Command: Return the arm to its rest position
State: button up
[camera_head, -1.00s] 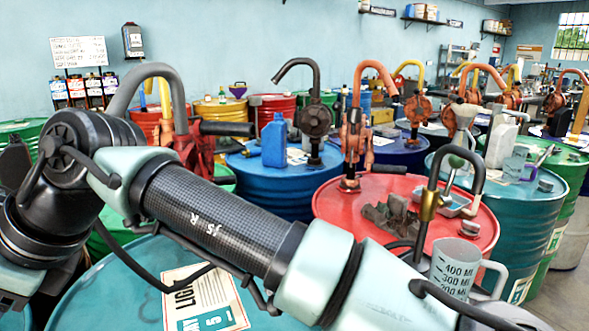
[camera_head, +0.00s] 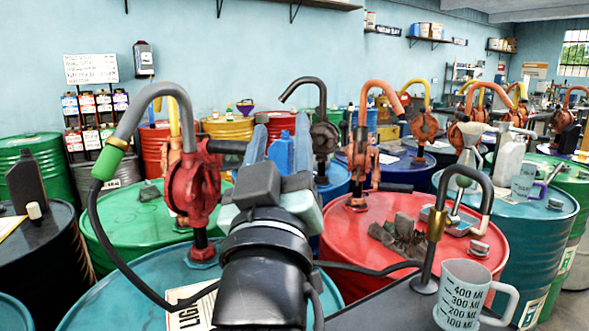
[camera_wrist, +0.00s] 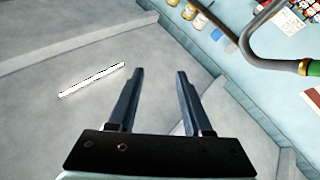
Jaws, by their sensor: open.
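My gripper (camera_head: 281,130) is raised at the middle of the head view, above the near teal drum (camera_head: 110,310). In the wrist view my gripper (camera_wrist: 160,72) also shows open and empty, against pale grey surfaces and a blue wall. My arm is folded in close, and its dark wrist hides part of the teal drum and its paper label (camera_head: 190,305).
A red hand pump (camera_head: 193,190) with a grey, green-tipped spout stands just left of my gripper. A measuring jug (camera_head: 463,292) stands front right. Open air lies above my gripper.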

jog(key=d+f+m+g, duration=0.4)
jog(key=f+g, duration=0.2)
jog(key=f, duration=1)
jog(key=s+r+t+p, duration=0.1)
jog(key=s+r+t, duration=0.5)
jog(key=r, duration=0.8)
jog(key=s+r+t+p, duration=0.1)
jog(key=s+r+t, duration=0.3)
jog(key=s+r, duration=0.7)
jog(key=w+r+p, duration=0.3)
jog(key=r+p, duration=1.1)
jog(key=r, duration=0.2)
jog(key=shift+w+r, duration=0.15)
